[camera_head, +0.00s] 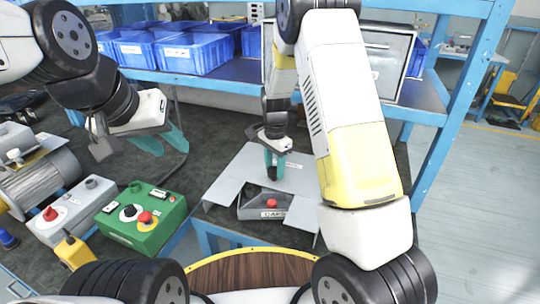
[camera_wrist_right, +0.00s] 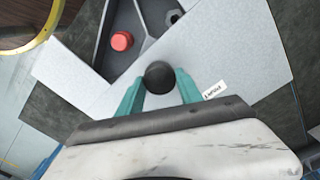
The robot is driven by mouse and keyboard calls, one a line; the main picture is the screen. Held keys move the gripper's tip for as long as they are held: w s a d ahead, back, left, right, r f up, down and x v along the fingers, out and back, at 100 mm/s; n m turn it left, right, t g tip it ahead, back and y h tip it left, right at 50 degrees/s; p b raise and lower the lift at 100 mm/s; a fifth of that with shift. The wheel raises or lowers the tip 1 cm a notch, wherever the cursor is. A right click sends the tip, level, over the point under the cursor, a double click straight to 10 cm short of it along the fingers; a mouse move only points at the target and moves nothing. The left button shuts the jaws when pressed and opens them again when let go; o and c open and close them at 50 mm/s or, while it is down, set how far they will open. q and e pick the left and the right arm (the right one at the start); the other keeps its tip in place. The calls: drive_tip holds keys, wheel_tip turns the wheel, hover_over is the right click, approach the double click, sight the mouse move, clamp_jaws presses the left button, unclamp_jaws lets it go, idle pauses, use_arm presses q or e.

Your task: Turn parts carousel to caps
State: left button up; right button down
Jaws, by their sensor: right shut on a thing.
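The parts carousel (camera_head: 232,180) is a light grey plate assembly on the dark bench, with a dark round knob (camera_wrist_right: 160,77) in its middle. A compartment (camera_head: 248,212) labelled "CAPS" faces the front and holds a red cap (camera_head: 271,203); the cap also shows in the right wrist view (camera_wrist_right: 121,41). My right gripper (camera_head: 274,172) points down at the carousel, its teal fingers (camera_wrist_right: 159,92) shut on the knob from both sides. My left gripper (camera_head: 163,142) is open and empty, above the bench left of the carousel.
A green control box (camera_head: 146,222) with a red button and a grey box (camera_head: 72,210) stand left of the carousel. A motor-like machine (camera_head: 42,180) is at far left. Blue bins (camera_head: 195,55) line the shelf behind. A blue post (camera_head: 445,110) rises at right.

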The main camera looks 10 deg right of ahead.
drive_tip(key=shift+m, duration=2.3)
drive_tip(key=c, duration=0.8)
unclamp_jaws()
drive_tip(key=shift+r, duration=0.1)
wheel_tip(320, 180, up, 8)
drive_tip(key=shift+f, duration=0.25)
drive_tip(key=shift+r, duration=0.1)
